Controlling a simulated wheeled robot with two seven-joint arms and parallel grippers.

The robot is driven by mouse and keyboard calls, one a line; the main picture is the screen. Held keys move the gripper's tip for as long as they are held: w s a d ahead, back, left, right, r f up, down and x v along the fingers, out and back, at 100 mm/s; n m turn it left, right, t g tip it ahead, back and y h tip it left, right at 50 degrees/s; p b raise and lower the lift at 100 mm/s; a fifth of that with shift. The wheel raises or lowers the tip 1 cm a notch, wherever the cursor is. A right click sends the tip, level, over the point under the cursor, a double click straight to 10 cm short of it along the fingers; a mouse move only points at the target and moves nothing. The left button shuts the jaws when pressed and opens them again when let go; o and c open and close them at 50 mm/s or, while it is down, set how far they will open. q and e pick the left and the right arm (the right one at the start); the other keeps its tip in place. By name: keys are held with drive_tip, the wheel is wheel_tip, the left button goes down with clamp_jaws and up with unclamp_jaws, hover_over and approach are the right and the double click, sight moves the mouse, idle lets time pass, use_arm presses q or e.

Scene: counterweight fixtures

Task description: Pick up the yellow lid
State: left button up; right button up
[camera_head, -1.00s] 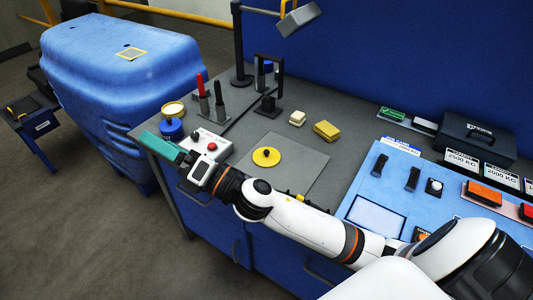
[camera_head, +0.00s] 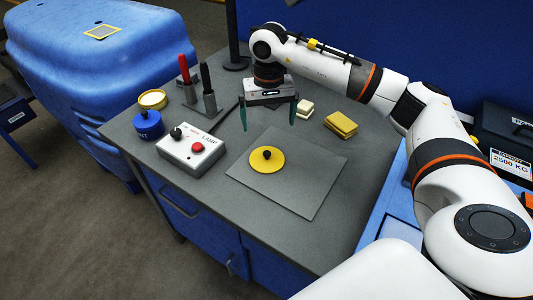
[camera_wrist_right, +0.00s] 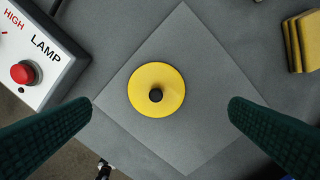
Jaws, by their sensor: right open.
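The yellow lid (camera_head: 267,160) is a round disc with a small black knob on top. It lies flat on a thin grey square mat (camera_head: 305,189) on the workbench. It also shows in the right wrist view (camera_wrist_right: 142,84), left of the mid-line between the fingers and a little beyond their tips. My right gripper (camera_head: 269,115) points down, open and empty, above the bench behind the lid. Its two dark green fingers (camera_wrist_right: 160,112) are spread wide in the right wrist view, and neither touches the lid. My left gripper is not in view.
A white lamp control box (camera_head: 192,152) with a red button stands left of the mat. A blue pot (camera_head: 148,125), a cream-yellow round tin (camera_head: 153,99) and red and black upright tools in holders are behind it. Yellow blocks (camera_head: 341,124) lie to the right.

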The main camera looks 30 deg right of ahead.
sight(267, 152)
drive_tip(key=s+f, duration=0.1)
drive_tip(key=s+a+f+p, duration=0.1)
drive_tip(key=shift+a+f, duration=0.2)
drive_tip(key=shift+f, duration=0.1)
wheel_tip(267, 152, down, 2)
drive_tip(key=shift+w+d+f+p, duration=0.15)
drive_tip(key=shift+f+p, duration=0.05)
drive_tip(key=shift+p, duration=0.25)
wheel_tip(267, 152, down, 5)
drive_tip(key=shift+w+r+p, duration=0.1)
drive_tip(key=shift+w+p, duration=0.05)
drive_tip(key=shift+p, duration=0.9)
drive_tip(key=shift+f, duration=0.35)
drive_tip(key=shift+w+f, duration=0.1)
drive_tip(key=shift+f, duration=0.05)
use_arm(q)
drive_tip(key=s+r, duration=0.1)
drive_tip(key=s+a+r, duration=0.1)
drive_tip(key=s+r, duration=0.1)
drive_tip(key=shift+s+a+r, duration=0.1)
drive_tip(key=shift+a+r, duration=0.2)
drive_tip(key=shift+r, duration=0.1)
use_arm(e)
drive_tip(key=c, duration=0.7)
